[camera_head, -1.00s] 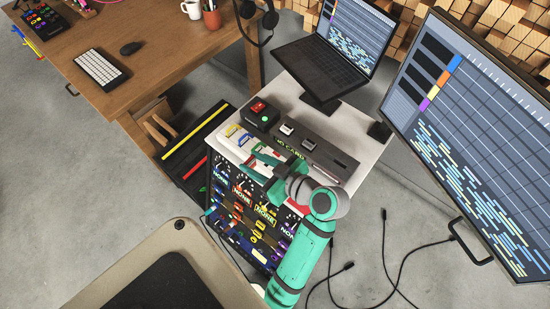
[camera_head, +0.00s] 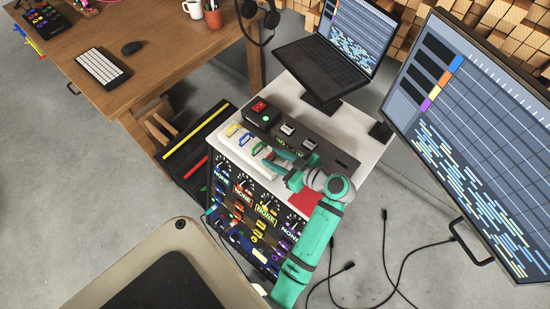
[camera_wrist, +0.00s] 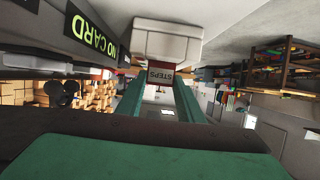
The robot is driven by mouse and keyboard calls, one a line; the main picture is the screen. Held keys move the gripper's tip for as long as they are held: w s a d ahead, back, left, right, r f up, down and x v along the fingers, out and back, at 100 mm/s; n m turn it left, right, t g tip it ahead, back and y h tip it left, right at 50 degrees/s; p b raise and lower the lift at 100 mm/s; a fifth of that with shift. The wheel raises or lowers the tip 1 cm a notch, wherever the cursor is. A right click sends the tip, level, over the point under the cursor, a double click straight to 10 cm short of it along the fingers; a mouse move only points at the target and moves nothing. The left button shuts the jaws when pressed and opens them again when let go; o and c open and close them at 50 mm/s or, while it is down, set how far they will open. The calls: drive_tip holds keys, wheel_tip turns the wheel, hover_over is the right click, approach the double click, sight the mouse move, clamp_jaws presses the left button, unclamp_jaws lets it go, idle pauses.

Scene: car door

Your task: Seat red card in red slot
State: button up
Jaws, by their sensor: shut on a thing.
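In the wrist view my gripper (camera_wrist: 160,82) is shut on a small red piece with a grey "STEPS" label, which I take for the red card (camera_wrist: 160,67). A white block (camera_wrist: 167,40) shows just beyond it; I cannot tell whether they touch. In the head view my gripper (camera_head: 277,161) is low over the white bench top, beside the dark card reader (camera_head: 290,131). The card is too small and covered to make out there. A flat red patch (camera_head: 304,202) lies at the bench's front right edge. I cannot tell which opening is the red slot.
Several coloured card handles (camera_head: 244,138) stand in a row left of my gripper. A "NO CARD" sign (camera_wrist: 90,32) shows close by in the wrist view. A laptop (camera_head: 320,68) stands behind, and a large monitor (camera_head: 475,140) is at the right.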

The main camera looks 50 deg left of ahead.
drive_tip(key=shift+f, duration=0.25)
drive_tip(key=o, duration=1)
drive_tip(key=shift+o, duration=0.2)
drive_tip(key=shift+r, duration=0.15)
drive_tip(key=v, duration=1.2)
